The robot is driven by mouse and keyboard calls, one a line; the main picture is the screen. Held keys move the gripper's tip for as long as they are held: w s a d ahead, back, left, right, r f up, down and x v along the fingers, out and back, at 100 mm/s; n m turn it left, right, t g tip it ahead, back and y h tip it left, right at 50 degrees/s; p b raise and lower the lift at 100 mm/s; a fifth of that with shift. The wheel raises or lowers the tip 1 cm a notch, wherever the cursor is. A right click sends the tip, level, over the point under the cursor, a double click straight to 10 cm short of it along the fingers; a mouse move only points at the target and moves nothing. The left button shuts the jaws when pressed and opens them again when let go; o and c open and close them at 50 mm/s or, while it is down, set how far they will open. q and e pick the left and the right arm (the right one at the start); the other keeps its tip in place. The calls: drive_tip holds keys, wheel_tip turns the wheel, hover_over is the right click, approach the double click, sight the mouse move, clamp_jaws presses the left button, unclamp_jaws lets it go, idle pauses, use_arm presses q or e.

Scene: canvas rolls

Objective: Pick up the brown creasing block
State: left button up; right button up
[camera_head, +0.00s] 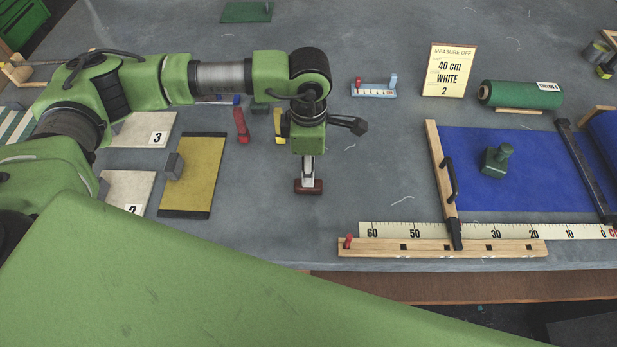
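The brown creasing block (314,188) is a small dark reddish-brown piece at the middle of the grey table. My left gripper (308,182) points down over it, and its fingertips overlap the block's middle in this view. The fingers show nearly edge-on, one behind the other, so the gap between them is hidden. I cannot tell whether they grip the block or whether it is touching the table. My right gripper is not in view.
A wooden ruler bar (440,248) lies at the front edge. A blue canvas (520,180) with a green weight (496,160) is at right. A yellow mat (200,165) lies left; red (241,126) and yellow (278,122) tools stand behind. Table right of the block is clear.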

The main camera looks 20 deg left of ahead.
use_arm(q)
clamp_jaws()
drive_tip(key=shift+w+r, duration=0.1)
drive_tip(key=shift+r, duration=0.45)
drive_tip(key=s+d+r+b, duration=0.7)
drive_tip(key=s+d+r, duration=0.1)
drive_tip(key=s+r, duration=0.3)
drive_tip(key=shift+s+r, duration=0.3)
drive_tip(key=shift+r, duration=0.2)
